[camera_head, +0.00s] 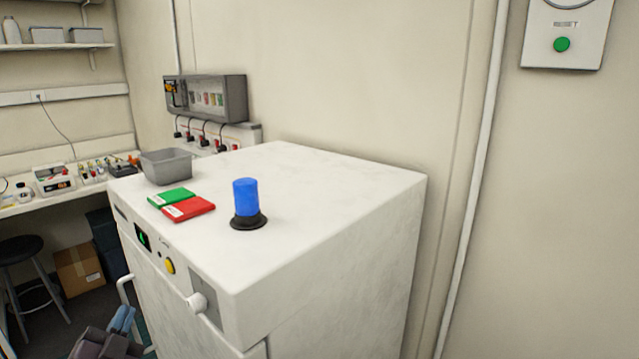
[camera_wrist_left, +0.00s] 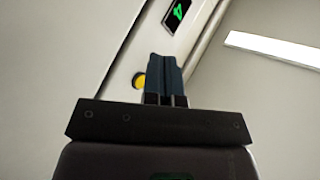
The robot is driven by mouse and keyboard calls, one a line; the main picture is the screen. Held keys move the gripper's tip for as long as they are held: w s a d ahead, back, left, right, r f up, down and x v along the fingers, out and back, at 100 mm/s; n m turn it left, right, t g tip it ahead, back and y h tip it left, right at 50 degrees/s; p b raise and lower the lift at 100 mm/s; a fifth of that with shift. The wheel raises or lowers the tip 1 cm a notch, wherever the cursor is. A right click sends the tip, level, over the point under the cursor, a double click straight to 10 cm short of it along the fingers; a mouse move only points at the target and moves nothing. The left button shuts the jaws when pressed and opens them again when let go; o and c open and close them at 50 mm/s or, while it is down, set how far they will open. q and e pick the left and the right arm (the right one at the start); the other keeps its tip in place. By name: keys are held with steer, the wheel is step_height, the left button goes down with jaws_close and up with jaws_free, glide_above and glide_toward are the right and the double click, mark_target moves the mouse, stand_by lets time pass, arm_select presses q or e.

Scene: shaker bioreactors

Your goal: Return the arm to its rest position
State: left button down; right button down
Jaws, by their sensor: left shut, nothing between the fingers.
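My left gripper (camera_head: 122,322) shows at the lower left of the head view, low in front of the white cabinet (camera_head: 330,240), near its door handle (camera_head: 126,291). Its blue fingers are shut with nothing between them. In the left wrist view the closed fingers (camera_wrist_left: 166,75) point up past the cabinet's front, with the yellow button (camera_wrist_left: 139,80) and the green display (camera_wrist_left: 177,13) beyond them. I cannot tell from these views whether the fingers touch the cabinet. My right gripper is not in view.
On the cabinet top are a blue beacon (camera_head: 246,198), a red card (camera_head: 188,209), a green card (camera_head: 171,197) and a grey bin (camera_head: 166,166). A white knob (camera_head: 197,303) sticks out of its front. A stool (camera_head: 24,262) and a cardboard box (camera_head: 79,270) stand at left.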

arm_select(q)
steer(key=s+d+f+n+g, duration=0.2)
steer(key=s+f, duration=0.4)
steer(key=f, duration=0.3)
steer(key=s+d+f+n+g, duration=0.2)
steer(key=s+d+f+g, duration=0.1)
steer(key=s+f, duration=0.4)
steer(key=s+d+f+n+g+h, duration=0.1)
steer(key=s+d+f+n+g, duration=0.1)
steer(key=s+f, duration=0.4)
step_height(320, 180, down, 5)
steer(key=n+g, duration=0.1)
steer(key=g, duration=0.1)
steer(key=shift+s+d+f+g, duration=0.15)
steer(key=shift+f+g, duration=0.05)
steer(key=shift+g, duration=0.1)
